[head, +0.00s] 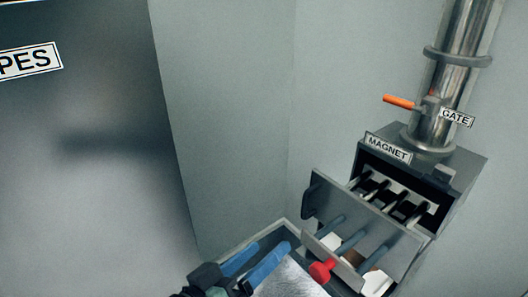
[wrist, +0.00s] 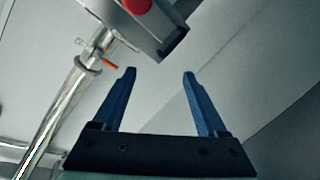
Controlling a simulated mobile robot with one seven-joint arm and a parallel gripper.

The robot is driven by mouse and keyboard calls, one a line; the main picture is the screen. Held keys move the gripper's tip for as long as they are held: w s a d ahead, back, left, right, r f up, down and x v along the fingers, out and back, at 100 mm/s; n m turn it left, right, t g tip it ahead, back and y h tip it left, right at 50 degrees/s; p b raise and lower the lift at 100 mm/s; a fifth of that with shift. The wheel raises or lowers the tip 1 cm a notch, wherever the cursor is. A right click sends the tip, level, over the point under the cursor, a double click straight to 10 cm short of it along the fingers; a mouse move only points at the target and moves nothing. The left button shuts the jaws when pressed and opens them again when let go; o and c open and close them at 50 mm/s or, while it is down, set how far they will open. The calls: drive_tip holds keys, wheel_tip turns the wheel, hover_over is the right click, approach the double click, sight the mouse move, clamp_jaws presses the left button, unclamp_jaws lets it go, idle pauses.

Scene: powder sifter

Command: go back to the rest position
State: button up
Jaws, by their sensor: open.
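My gripper (head: 254,266) shows at the bottom of the head view, with its two blue fingers apart and nothing between them. The wrist view also shows the open, empty gripper (wrist: 160,75). The magnet drawer (head: 360,235) is pulled out of the grey magnet housing (head: 462,197), and its front plate carries a red knob (head: 321,271). The gripper is to the left of the knob and apart from it in the head view. The red knob (wrist: 137,5) also shows at the top of the wrist view, beyond the fingers.
A steel pipe (head: 462,60) with an orange gate handle (head: 399,101) rises above the housing. A tray-like surface (head: 285,280) lies beneath the gripper. A dark metal panel (head: 90,170) stands at the left. The wall space between panel and housing is clear.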

drive_tip(key=w+r+t+y, duration=0.3)
drive_tip(key=w+r+t, duration=0.15)
drive_tip(key=r, duration=0.75)
drive_tip(key=s+r+t+y, duration=0.2)
drive_tip(key=s+r+t, duration=0.1)
drive_tip(key=r, duration=0.7)
drive_tip(key=s+r+t+y, duration=0.2)
drive_tip(key=s+r+t, duration=0.1)
drive_tip(key=r, duration=0.6)
drive_tip(key=s+r+t+y, duration=0.3)
drive_tip(key=s+r+t, duration=0.1)
drive_tip(key=r, duration=0.6)
drive_tip(key=shift+s+d+r+p, duration=0.3)
drive_tip(key=shift+s+r+p, duration=0.05)
drive_tip(key=shift+s, duration=0.3)
